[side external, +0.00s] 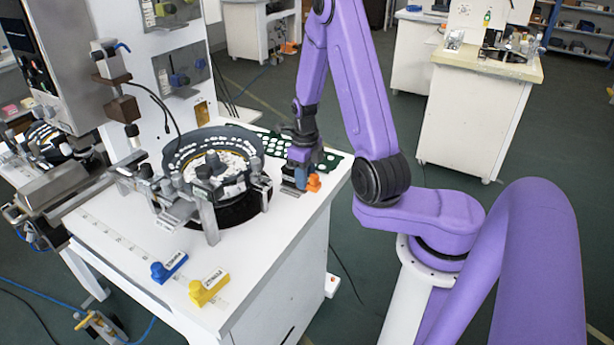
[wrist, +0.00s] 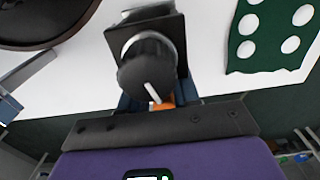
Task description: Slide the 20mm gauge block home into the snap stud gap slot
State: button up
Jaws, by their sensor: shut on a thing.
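My gripper (side external: 300,168) is low over the far right part of the white table, pointing down. In the wrist view its dark blue fingers (wrist: 158,100) are closed around an orange block (wrist: 165,103), mostly hidden behind a black knob. The orange block (side external: 314,183) also shows beside the fingertips in the side view, at table height; its label is not readable. A dark housing with the black knob (wrist: 147,68) stands just in front of the fingers in the wrist view. The slot itself is hidden, so I cannot tell whether the block is inside it.
A round bowl feeder (side external: 215,160) with metal fixtures stands left of my gripper. A dark green mat with white discs (wrist: 272,32) lies behind. A blue block (side external: 169,267) and a yellow block (side external: 209,288) lie near the front edge. The table between is clear.

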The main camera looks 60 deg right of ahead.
jog(key=shift+w, duration=0.15)
jog(key=o, duration=1.1)
jog(key=shift+w, duration=0.1)
jog(key=shift+r, duration=0.15)
notch_tip(320, 180, up, 17)
jog(key=w+a+n, duration=0.2)
jog(key=a+n, duration=0.6)
jog(key=n, duration=0.5)
jog(key=s+a+n, duration=0.4)
jog(key=a+n, duration=0.2)
jog(key=n, duration=0.5)
jog(key=shift+s+a+f+n, duration=0.35)
jog(key=shift+s+a+n, duration=0.35)
jog(key=shift+s+n, duration=2.95)
jog(key=shift+s+a+f+n, duration=0.4)
jog(key=shift+s+a+n, duration=0.35)
jog(key=shift+s+n, duration=2.85)
jog(key=shift+s+a+f+n, duration=0.55)
jog(key=shift+s+n, duration=1.65)
jog(key=shift+n, duration=2.85)
